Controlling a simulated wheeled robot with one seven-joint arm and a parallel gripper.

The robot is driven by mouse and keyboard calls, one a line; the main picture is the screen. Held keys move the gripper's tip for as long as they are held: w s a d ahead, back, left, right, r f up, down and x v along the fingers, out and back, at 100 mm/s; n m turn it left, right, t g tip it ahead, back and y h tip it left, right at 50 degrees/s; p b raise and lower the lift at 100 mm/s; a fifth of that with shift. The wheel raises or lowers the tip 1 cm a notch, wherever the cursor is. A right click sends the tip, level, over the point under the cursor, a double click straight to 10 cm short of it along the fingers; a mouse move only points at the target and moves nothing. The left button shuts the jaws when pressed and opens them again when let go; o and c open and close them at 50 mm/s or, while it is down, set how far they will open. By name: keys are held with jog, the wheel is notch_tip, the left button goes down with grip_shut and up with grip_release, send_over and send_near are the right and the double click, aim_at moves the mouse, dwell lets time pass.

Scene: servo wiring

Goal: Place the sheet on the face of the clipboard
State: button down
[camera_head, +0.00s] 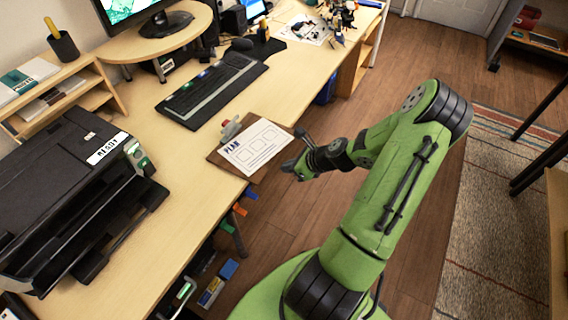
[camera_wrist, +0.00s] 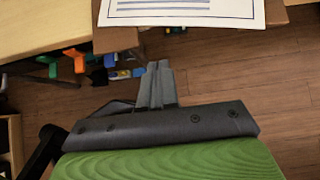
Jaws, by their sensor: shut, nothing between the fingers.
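The white sheet (camera_head: 254,146), printed "PLAN" with boxes and lines, lies on the brown clipboard (camera_head: 219,160) at the desk's front edge. Brown board shows at the sheet's left and lower edges, and a clip (camera_head: 230,128) is at its upper left. My gripper (camera_head: 290,166) is just right of the board, beyond the desk edge, apart from the sheet. In the wrist view the shut fingers (camera_wrist: 158,82) are over the floor with nothing between them. The sheet (camera_wrist: 180,10) and board (camera_wrist: 116,40) show there above the fingertips, partly cut off by the frame.
A black printer (camera_head: 70,190) stands on the desk (camera_head: 150,250) at left. A keyboard (camera_head: 210,88) lies behind the clipboard. Coloured items (camera_head: 225,270) are below the desk edge.

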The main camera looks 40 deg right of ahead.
jog(key=p+v, duration=0.2)
jog(key=v, duration=0.7)
jog(key=shift+w+p, duration=0.25)
jog(key=shift+p, duration=0.05)
jog(key=shift+r, duration=0.15)
jog(key=a+r+n+g+h+p, duration=0.25)
jog(key=a+r+n+g, duration=0.25)
jog(key=a+r+n, duration=1.15)
jog(key=s+a+r+n+t+p, duration=0.2)
jog(key=s+a+r+n, duration=0.4)
jog(key=s+r+n, duration=0.4)
jog(key=r+n+p, duration=0.1)
jog(key=n, duration=0.4)
jog(key=shift+s+a+r, duration=0.25)
jog(key=shift+a+r, duration=0.1)
